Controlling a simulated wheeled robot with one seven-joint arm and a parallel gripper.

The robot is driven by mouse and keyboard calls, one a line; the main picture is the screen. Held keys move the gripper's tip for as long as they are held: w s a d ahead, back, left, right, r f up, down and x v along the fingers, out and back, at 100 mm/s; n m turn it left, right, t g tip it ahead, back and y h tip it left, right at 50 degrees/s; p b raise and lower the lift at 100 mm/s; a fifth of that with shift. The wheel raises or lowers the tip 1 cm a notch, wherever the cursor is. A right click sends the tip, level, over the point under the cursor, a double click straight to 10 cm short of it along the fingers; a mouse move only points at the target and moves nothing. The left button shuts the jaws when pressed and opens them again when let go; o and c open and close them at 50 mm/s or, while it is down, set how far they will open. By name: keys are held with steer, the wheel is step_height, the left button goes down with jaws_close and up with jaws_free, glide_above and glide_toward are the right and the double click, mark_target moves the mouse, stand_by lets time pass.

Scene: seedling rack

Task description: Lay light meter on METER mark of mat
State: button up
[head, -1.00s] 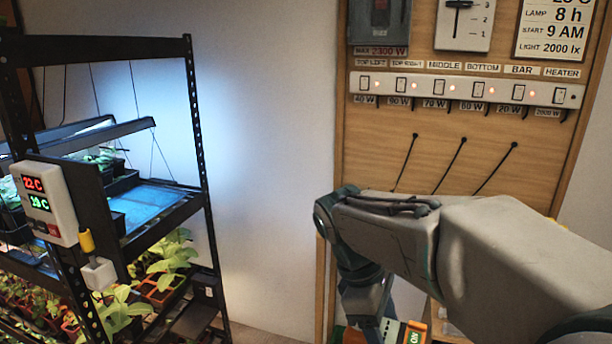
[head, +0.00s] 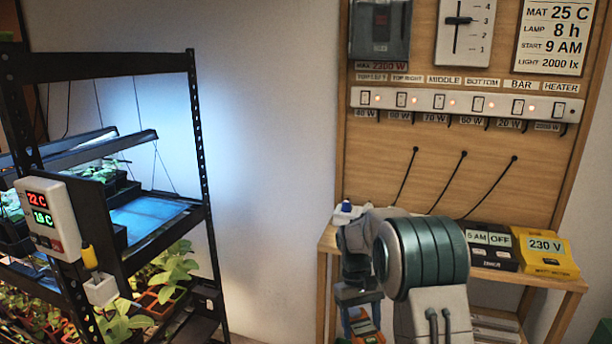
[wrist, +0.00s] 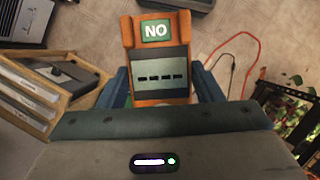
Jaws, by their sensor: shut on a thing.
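My gripper (wrist: 161,78) is shut on an orange meter (wrist: 162,32), with one blue finger on each side of its dark display. The display shows dashes, and a green label at the meter's end shows ON upside down in the wrist view. In the head view the orange meter (head: 363,327) shows small below my arm, in front of the wooden table and above the floor. A blue, lit mat (head: 145,217) lies on the middle shelf of the black rack at left. No METER mark can be read on it.
The rack's post (head: 200,150) and hanging lamp (head: 110,147) edge the shelf. A controller (head: 48,218) hangs at its front. The wooden table (head: 545,283) holds a black timer (head: 490,245) and yellow watt meter (head: 545,252). Cables (wrist: 235,50) lie on the floor.

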steer(key=w+d+f+m+y, duration=0.1)
steer(key=w+d+f+m, duration=0.2)
steer(key=f, duration=0.5)
steer(key=s+a+f, duration=0.1)
steer(key=s+f, duration=0.2)
steer(key=s, duration=0.5)
steer(key=shift+s+f, duration=0.15)
steer(key=shift+f, duration=0.05)
